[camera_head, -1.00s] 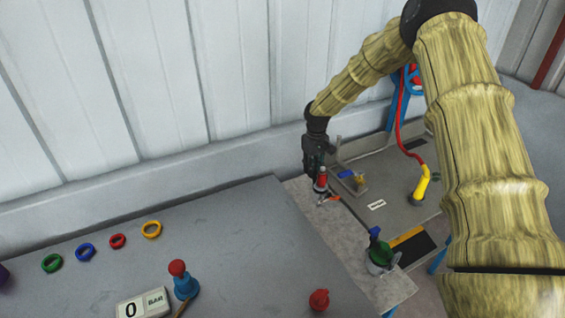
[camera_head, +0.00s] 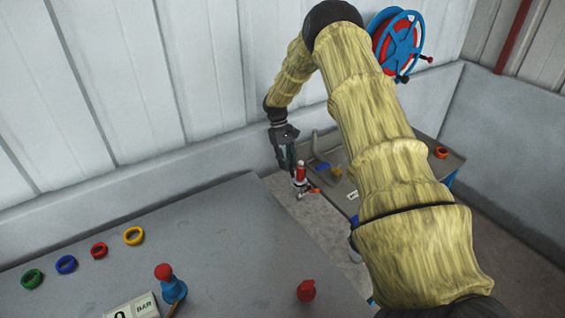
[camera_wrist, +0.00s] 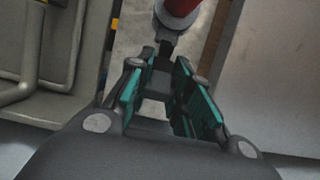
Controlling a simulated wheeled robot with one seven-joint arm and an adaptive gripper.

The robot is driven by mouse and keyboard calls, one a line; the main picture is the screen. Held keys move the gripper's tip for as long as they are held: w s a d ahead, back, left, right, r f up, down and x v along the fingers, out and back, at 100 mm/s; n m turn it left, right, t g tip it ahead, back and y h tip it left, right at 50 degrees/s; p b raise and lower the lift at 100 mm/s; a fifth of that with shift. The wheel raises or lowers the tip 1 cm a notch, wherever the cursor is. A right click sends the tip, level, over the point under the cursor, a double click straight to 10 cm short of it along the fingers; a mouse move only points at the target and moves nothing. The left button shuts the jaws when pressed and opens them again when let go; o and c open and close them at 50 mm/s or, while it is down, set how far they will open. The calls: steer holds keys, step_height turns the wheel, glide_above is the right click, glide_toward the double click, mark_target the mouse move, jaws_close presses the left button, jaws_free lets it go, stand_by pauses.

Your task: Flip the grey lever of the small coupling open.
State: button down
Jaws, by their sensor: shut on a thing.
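The small coupling (camera_head: 300,174) has a red body and silver ends and stands upright beyond the grey table. In the wrist view its red body and silver collar (camera_wrist: 180,14) show at the top. The grey lever (camera_wrist: 166,48) juts from the collar down to the tips of my gripper (camera_wrist: 166,64). My gripper is shut on it with a gap left between the teal finger pads. In the head view my gripper (camera_head: 287,160) is close on the left of the coupling. The lever is too small there to tell its angle.
An orange-red piece (camera_head: 315,190) is beside the coupling's base. A bent grey pipe (camera_head: 317,144) stands behind it. A blue and red hose reel (camera_head: 396,43) is at the back. The grey table (camera_head: 215,240) carries several coloured rings and a blue fitting (camera_head: 173,290).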

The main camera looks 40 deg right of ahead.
steer(key=shift+w, duration=0.1)
steer(key=c, duration=1.3)
jaws_free()
steer(key=shift+f, duration=0.1)
steer(key=shift+r, duration=0.2)
step_height(320, 180, up, 10)
steer(key=shift+f, duration=0.15)
